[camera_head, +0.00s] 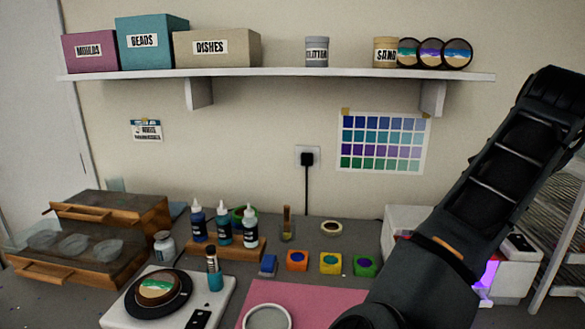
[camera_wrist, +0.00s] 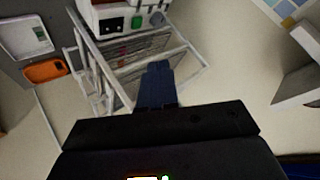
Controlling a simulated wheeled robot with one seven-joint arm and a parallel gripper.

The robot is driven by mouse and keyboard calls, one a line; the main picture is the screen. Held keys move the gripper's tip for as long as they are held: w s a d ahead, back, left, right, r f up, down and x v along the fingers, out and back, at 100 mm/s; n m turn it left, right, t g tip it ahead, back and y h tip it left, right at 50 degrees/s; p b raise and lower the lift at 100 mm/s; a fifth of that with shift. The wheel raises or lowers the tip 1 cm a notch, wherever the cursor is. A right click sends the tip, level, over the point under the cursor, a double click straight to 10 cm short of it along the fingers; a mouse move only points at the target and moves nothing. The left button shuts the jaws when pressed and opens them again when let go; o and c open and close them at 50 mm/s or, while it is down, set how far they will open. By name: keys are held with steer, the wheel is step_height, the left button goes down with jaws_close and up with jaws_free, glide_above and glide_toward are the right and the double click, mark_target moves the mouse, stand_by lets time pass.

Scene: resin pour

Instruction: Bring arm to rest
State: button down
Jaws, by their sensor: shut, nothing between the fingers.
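My arm (camera_head: 440,240) rises from the bottom of the head view toward the upper right, in front of the bench and wall. The head view does not clearly show its fingers. In the wrist view, my gripper (camera_wrist: 157,80) is shut, with its dark fingers together and nothing held. A white wire rack (camera_wrist: 100,75) appears beyond and to the left of the fingers. I cannot tell the exact gap between them.
A white box (camera_head: 515,270) with a purple glow stands right, partly behind my arm, beside the rack (camera_head: 560,170). A shelf (camera_head: 280,74) spans the wall. Bottles (camera_head: 222,225), a pink mat (camera_head: 300,300) and a white plate (camera_head: 120,316) crowd the bench.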

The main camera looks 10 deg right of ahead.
steer(key=s+d+f+n+t+h+b, duration=0.2)
steer(key=s+f+n+t+h+b, duration=0.25)
steer(key=f+n, duration=0.5)
steer(key=s+a+f+n+t+y, duration=0.1)
steer(key=s+a+f+n, duration=0.1)
steer(key=s+a+f, duration=0.1)
steer(key=s+a+f+n+t+y+b, duration=0.1)
steer(key=s+a+f, duration=0.3)
steer(key=f, duration=0.4)
steer(key=s+a+f+n+t+y, duration=0.1)
steer(key=s+a+f+n+y, duration=0.2)
steer(key=s+f, duration=0.1)
steer(key=shift+s+a+f+n+t, duration=0.3)
steer(key=shift+s+f+n+t, duration=0.1)
steer(key=shift+f, duration=0.3)
steer(key=s+a+f+n+y+b, duration=0.1)
steer(key=s+a+f+y, duration=0.1)
steer(key=s+a+f, duration=0.35)
steer(key=s+a+f+n+y+b, duration=0.1)
steer(key=s+a+f+y, duration=0.15)
steer(key=s, duration=0.55)
steer(key=s+a+r+y+b, duration=0.1)
steer(key=s+a, duration=0.3)
steer(key=s, duration=0.3)
steer(key=s+a+m+b, duration=0.1)
steer(key=s+a, duration=0.4)
steer(key=s, duration=0.3)
steer(key=shift+s+a+r+y, duration=0.15)
steer(key=shift+a+r+y, duration=0.05)
steer(key=shift+r+y, duration=0.2)
